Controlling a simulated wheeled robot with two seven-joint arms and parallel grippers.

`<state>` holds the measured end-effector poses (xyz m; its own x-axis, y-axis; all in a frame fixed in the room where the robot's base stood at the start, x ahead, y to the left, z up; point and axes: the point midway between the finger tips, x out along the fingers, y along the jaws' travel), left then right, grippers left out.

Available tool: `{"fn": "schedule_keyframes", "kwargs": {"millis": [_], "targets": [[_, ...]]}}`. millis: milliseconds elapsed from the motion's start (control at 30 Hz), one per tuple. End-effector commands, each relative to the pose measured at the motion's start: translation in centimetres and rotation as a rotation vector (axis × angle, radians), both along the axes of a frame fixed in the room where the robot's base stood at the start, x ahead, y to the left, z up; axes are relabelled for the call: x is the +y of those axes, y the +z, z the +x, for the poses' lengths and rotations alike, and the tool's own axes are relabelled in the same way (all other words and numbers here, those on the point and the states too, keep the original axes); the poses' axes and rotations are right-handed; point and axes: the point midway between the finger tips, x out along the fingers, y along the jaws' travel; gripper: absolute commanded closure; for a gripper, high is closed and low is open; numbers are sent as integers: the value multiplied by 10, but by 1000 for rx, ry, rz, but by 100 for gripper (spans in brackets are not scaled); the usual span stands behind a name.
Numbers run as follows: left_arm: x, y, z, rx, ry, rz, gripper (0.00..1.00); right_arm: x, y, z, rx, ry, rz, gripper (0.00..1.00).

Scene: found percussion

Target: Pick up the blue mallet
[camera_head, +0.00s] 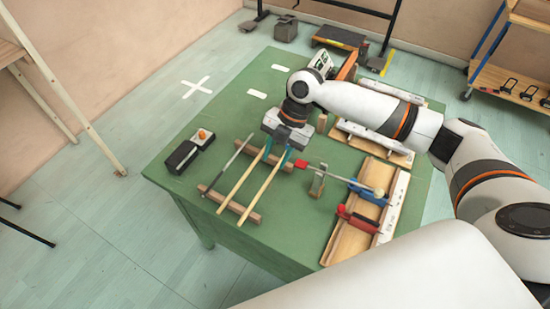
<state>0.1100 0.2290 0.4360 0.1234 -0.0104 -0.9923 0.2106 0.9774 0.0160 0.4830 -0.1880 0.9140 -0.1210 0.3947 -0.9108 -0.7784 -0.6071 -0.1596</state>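My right gripper (278,150) points down over the far ends of several thin sticks on the green table (240,110). Two light wooden sticks (241,178) and a grey rod (227,163) lie across two wooden rests (229,204). Two teal-blue parts show just under the gripper body, at the sticks' far ends. I cannot tell whether they are fingers or stick ends, so neither the blue mallet nor a grip on it is clear. A mallet with a red end (300,163) and thin shaft lies to the right. My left gripper is not in view.
A wooden tray (350,245) with a blue bracket (369,193) and a red bracket (357,219) lies at the right front. A black box with an orange knob (202,134) is at left. My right arm covers the table's back right.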

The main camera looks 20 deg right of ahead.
Motion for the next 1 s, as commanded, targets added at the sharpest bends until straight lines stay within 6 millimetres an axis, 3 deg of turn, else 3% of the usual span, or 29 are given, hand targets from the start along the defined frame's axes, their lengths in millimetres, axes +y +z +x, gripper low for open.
{"fn": "schedule_keyframes", "kwargs": {"millis": [200, 333, 533, 733, 1000], "targets": [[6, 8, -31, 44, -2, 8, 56, 16, -34, -6, 4, 1, 0, 65], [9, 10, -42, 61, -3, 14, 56, 22, -48, -7, 2, 1, 0, 65], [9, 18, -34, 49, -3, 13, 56, 30, -61, -10, 4, 1, 0, 65], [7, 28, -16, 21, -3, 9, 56, 42, -89, -13, 5, 0, 0, 65], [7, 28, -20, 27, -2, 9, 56, 45, -99, -14, 2, -1, -2, 65]]}}
